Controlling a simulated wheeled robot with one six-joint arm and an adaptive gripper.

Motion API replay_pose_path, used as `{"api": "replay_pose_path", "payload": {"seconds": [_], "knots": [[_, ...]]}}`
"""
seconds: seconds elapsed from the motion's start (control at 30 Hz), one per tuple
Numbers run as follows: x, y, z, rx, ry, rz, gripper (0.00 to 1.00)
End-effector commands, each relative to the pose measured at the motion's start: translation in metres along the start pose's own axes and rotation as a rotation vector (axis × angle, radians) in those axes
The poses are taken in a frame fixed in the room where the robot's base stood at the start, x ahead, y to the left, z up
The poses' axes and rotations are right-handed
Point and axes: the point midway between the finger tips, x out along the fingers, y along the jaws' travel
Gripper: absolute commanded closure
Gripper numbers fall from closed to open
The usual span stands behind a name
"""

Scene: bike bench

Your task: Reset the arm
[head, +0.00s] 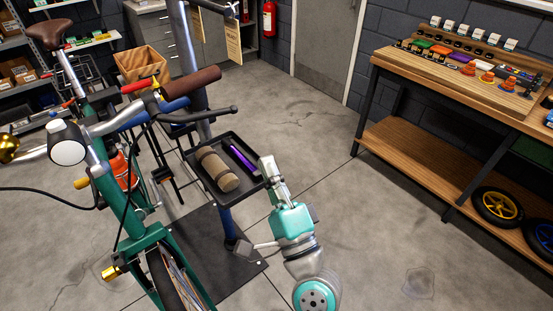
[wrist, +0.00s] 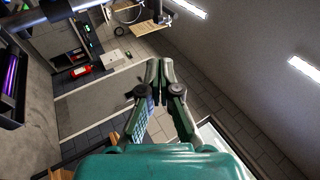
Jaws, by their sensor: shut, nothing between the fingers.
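My gripper (head: 268,166) is at the right edge of the black tray (head: 196,156) in the head view, pointing up and away. Whether it touches the tray I cannot tell. In the wrist view my gripper (wrist: 159,66) has its fingertips together with nothing between them. The turquoise arm reaches up from the bottom of the head view.
The tray holds a brown roll (head: 217,169) and a purple tool (head: 243,160). A green bike (head: 133,246) stands at left, close to the tray. A wooden workbench (head: 450,85) stands at right. The floor (head: 345,200) between arm and workbench is clear.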

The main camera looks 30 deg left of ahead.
Motion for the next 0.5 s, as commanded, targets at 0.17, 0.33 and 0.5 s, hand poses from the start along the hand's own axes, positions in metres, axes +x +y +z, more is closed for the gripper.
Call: {"api": "replay_pose_path", "payload": {"seconds": [0.17, 0.33, 0.5], "knots": [[0.000, 0.000, 0.000, 0.000, 0.000, 0.000, 1.00], [-0.017, 0.009, -0.011, -0.044, 0.036, 0.025, 1.00], [-0.075, 0.033, -0.044, -0.198, 0.145, 0.113, 1.00]]}}
